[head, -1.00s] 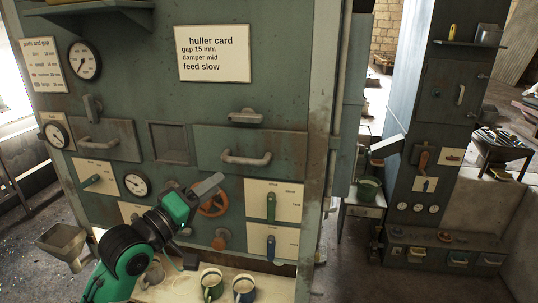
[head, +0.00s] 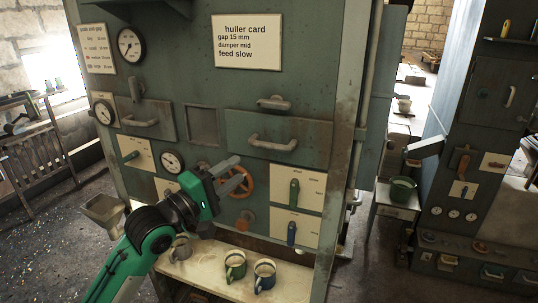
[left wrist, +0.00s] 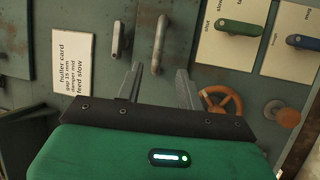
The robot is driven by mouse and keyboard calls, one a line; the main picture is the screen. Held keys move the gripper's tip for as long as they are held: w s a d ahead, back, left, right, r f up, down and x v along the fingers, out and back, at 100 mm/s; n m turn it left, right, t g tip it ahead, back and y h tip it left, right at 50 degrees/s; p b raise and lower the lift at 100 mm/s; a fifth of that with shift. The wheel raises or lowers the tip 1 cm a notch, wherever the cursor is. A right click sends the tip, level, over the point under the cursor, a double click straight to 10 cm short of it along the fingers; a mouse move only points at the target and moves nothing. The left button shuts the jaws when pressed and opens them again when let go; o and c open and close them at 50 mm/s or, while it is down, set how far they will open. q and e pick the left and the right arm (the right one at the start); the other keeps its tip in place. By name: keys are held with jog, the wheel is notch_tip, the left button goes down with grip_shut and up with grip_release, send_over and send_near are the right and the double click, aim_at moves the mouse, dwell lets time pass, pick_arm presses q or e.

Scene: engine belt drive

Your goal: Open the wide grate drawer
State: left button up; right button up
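The wide drawer (head: 305,137) is a dark green panel on the machine front, with a grey bar handle (head: 272,143). It looks shut, flush with the front. A grey latch-like handle (head: 272,103) sits just above it. My left gripper (head: 240,168) is in front of the machine, below and left of the bar handle, fingers apart and empty. In the left wrist view, the bar handle (left wrist: 158,45) lies ahead of the spread fingers (left wrist: 160,72), apart from them. The latch handle (left wrist: 118,38) is left of it there. My right gripper is not in view.
An orange handwheel (head: 236,183) is behind my left gripper. Green (head: 294,192) and blue (head: 291,232) levers are below the drawer. A smaller drawer (head: 143,120) is to the left.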

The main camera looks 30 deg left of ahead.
aim_at(265, 147)
pick_arm(q)
jog(key=x, duration=0.3)
jog(key=p+x, duration=0.1)
jog(key=x, duration=0.7)
jog(key=shift+w+a+r, duration=0.1)
jog(key=shift+a+r, duration=0.05)
jog(key=shift+r, duration=0.15)
jog(key=shift+w+p, duration=0.3)
jog(key=shift+w, duration=0.15)
grip_shut()
